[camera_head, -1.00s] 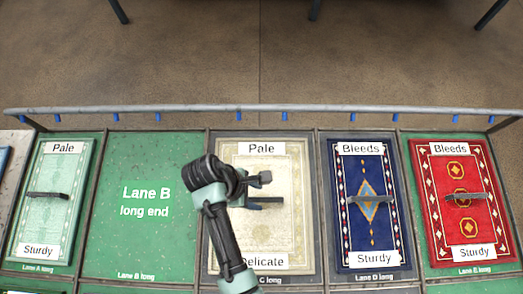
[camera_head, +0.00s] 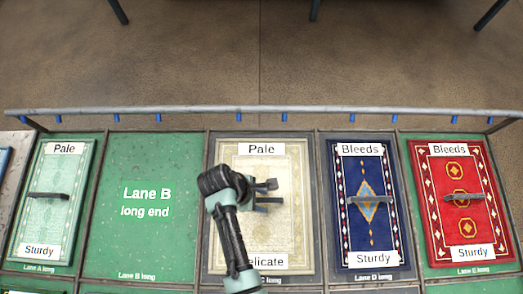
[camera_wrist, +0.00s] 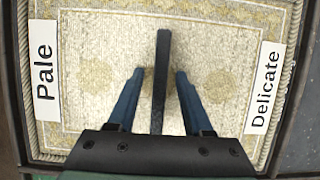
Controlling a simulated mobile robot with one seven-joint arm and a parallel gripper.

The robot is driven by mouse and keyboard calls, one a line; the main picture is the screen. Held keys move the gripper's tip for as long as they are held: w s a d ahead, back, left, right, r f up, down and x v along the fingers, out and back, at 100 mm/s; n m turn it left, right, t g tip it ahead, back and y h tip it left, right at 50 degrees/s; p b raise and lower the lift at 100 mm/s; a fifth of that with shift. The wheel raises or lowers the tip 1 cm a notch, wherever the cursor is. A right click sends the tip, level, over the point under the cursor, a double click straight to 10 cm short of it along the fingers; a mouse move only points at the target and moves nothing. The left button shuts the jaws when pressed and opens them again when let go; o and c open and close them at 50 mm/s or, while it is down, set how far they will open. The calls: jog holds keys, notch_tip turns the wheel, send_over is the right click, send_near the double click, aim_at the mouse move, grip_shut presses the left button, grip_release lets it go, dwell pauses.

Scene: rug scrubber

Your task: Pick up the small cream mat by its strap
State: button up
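The small cream mat (camera_head: 297,235) lies in the lane at the middle of the head view, labelled "Pale" and "Delicate". It fills most of the wrist view (camera_wrist: 225,50). Its dark strap (camera_wrist: 163,48) runs between my gripper's two blue fingers, with a visible gap on each side. My gripper (camera_wrist: 159,75) is open around the strap and not closed on it. In the head view, my gripper (camera_head: 266,190) is over the middle of the mat, and my arm hides its left part. The right end of the strap (camera_head: 274,200) shows there.
A green mat (camera_head: 58,215) lies at the left, a blue mat (camera_head: 362,235) and a red mat (camera_head: 440,215) at the right, each with a strap. Lane B (camera_head: 145,245) is empty. A grey rail (camera_head: 220,109) runs behind the lanes.

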grip_shut()
dwell(1.2)
